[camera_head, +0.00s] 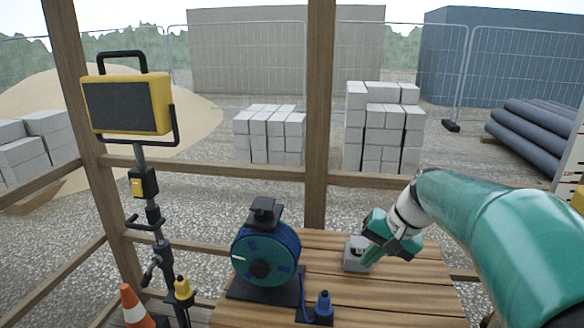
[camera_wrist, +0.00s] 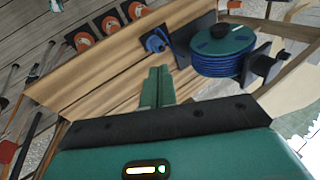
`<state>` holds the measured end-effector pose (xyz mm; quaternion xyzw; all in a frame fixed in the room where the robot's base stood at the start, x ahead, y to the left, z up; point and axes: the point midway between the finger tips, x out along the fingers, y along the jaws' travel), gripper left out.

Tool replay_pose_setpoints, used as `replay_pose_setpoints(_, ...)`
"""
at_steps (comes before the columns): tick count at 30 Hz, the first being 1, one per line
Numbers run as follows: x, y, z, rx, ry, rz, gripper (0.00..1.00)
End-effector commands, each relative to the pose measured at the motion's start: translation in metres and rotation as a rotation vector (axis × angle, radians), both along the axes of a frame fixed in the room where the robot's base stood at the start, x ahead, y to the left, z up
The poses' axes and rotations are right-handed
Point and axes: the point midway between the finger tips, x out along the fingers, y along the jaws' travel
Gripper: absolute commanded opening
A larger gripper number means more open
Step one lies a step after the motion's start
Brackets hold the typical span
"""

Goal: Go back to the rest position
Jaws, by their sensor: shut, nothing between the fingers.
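My gripper (camera_head: 372,256) is at the end of the teal arm on the right of the head view, above the wooden bench (camera_head: 390,310). Its fingers are together with nothing between them. A small grey box (camera_head: 355,251) shows right beside the fingertips; I cannot tell whether they touch. In the wrist view the closed fingers (camera_wrist: 157,86) point over the bench planks. The blue cable reel (camera_head: 265,256) with its dark stand is on the bench, left of my gripper; it also shows in the wrist view (camera_wrist: 222,50). A blue plug (camera_head: 323,306) stands near the reel.
A yellow work light (camera_head: 127,104) on a pole stands at the left, with a yellow plug (camera_head: 183,288) and an orange cone (camera_head: 134,306) low down. Wooden posts and rails (camera_head: 318,120) frame the opening behind the bench. Tools (camera_wrist: 35,100) lie left in the wrist view.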

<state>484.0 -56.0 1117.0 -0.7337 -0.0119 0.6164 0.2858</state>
Motion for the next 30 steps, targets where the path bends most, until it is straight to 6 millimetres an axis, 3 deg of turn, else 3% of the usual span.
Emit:
replay_pose_setpoints(7,-0.071,0.036,0.013,-0.202,-0.073,0.096,0.00)
replay_pose_setpoints(18,-0.172,0.056,0.001,-0.453,-0.249,0.239,0.00)
replay_pose_setpoints(24,-0.193,0.056,-0.007,-0.508,-0.306,0.276,0.00)
replay_pose_setpoints(30,-0.195,0.055,-0.008,-0.513,-0.308,0.280,0.00)
